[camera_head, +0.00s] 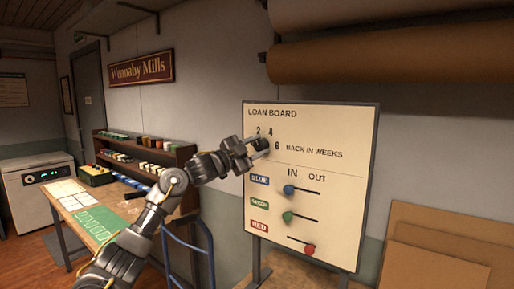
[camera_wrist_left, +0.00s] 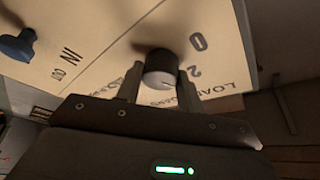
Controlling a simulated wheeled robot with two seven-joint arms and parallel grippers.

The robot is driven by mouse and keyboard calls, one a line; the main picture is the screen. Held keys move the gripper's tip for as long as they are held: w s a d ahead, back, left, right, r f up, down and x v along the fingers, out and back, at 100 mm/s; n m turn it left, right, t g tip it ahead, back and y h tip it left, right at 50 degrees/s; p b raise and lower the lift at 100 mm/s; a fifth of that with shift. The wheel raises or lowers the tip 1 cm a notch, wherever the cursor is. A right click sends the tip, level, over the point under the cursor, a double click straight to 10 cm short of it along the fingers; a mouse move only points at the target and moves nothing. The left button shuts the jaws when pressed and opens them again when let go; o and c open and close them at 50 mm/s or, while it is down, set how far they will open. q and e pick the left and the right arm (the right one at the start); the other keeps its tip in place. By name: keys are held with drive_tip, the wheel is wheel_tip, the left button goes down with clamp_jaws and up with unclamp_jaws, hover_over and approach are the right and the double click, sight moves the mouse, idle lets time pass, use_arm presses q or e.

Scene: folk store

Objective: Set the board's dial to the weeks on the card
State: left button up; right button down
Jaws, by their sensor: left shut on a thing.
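No card with a readable week number shows. My right gripper is out of view.
Below the dial, the blue knob (camera_head: 289,190) and green knob (camera_head: 287,216) sit at the left of their slots, and the red knob (camera_head: 309,250) at the right. A table (camera_head: 118,222) with cards and a shelf stands left. Brown panels (camera_head: 440,225) lean at right.

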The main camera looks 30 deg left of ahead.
use_arm(q)
drive_tip(key=o, duration=1)
drive_tip(key=b+v, duration=0.4)
drive_tip(key=v, duration=0.6)
drive_tip(key=shift+s+a+f+b, duration=0.1)
drive_tip(key=shift+s+a+b, duration=0.2)
drive_tip(key=shift+b, duration=0.1)
